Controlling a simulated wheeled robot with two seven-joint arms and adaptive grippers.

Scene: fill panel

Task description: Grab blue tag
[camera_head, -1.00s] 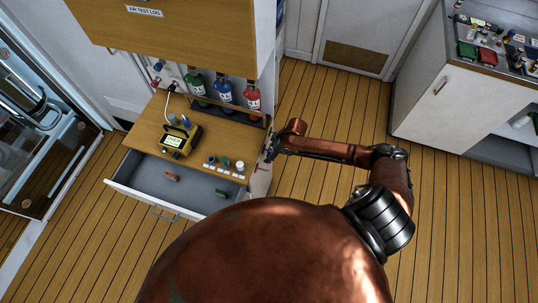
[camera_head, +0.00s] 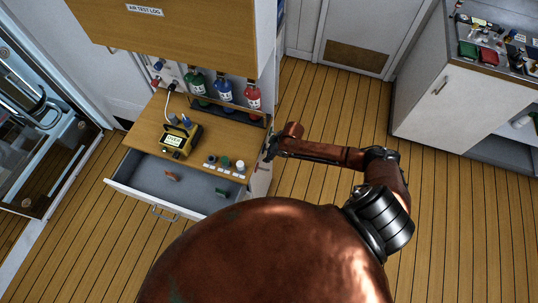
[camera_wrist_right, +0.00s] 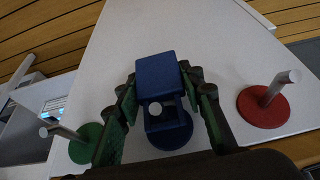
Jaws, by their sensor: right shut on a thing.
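In the right wrist view, the blue tag (camera_wrist_right: 156,69) is a blue block with a framed lower part, held between the two fingers of my right gripper (camera_wrist_right: 160,100). A pale peg end shows at its lower part, and a round blue base (camera_wrist_right: 172,136) lies behind it on the white panel. I cannot tell whether the tag is still around the peg. In the head view my right gripper (camera_head: 270,148) is at the side of the cabinet, and the blue tag is hidden there. My left gripper is not in view.
A red base with a peg (camera_wrist_right: 264,105) and a green base with a peg (camera_wrist_right: 84,143) flank the blue one. The open drawer (camera_head: 180,185) holds a reddish and a green piece. A yellow meter (camera_head: 180,140) stands on the wooden top. Open floor lies to the right.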

